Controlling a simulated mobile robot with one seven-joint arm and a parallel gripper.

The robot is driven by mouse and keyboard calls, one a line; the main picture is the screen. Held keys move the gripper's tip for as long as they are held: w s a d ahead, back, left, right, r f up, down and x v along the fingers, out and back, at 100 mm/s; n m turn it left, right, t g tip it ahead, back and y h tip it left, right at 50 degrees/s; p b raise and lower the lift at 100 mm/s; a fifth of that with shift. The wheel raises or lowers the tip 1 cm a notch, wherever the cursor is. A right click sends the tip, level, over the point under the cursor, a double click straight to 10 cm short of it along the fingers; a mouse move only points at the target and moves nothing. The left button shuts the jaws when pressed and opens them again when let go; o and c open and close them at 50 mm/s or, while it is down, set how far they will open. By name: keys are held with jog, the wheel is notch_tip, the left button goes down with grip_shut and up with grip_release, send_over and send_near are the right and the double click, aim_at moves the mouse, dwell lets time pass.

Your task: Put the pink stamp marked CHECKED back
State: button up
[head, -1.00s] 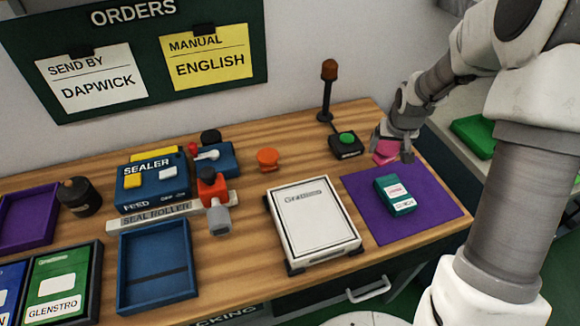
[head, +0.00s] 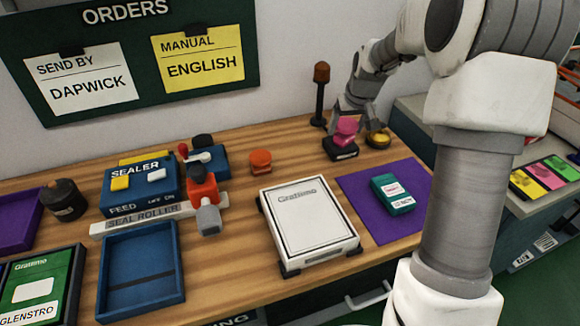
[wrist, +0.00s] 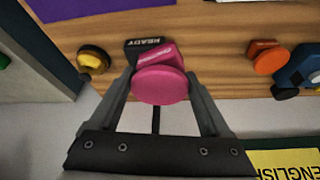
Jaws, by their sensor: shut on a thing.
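The pink stamp (head: 345,128) is between the fingers of my gripper (head: 348,120), held up near the back of the bench. It also shows in the wrist view (wrist: 160,86), its round pink end facing the camera, with a finger on each side. Small lettering on its pink side (wrist: 153,55) is too blurred to read. In the head view it overlaps the black READY box (head: 340,151) and hides its green button. I cannot tell how far above the bench the stamp is.
A yellow-and-black round piece (head: 378,139) stands right of the READY box. A lamp post (head: 320,95) rises close behind. An orange stamp-like piece (head: 260,161) stands further left. A purple mat (head: 352,185) bears a teal packet (head: 393,194); the white Gratismo box (head: 310,222) lies beside it.

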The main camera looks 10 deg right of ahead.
jog(key=w+a+f, duration=0.2)
jog(key=a, duration=0.1)
jog(key=w+a+f+b, duration=0.1)
jog(key=a+f, duration=0.1)
jog(key=a, duration=0.2)
jog(key=w+a+f, duration=0.2)
jog(key=a+f, duration=0.1)
jog(key=shift+w+a, duration=0.2)
jog(key=shift+w, duration=0.15)
jog(key=shift+f+b, duration=0.55)
jog(key=shift+f, duration=1.4)
jog(key=shift+f, duration=0.1)
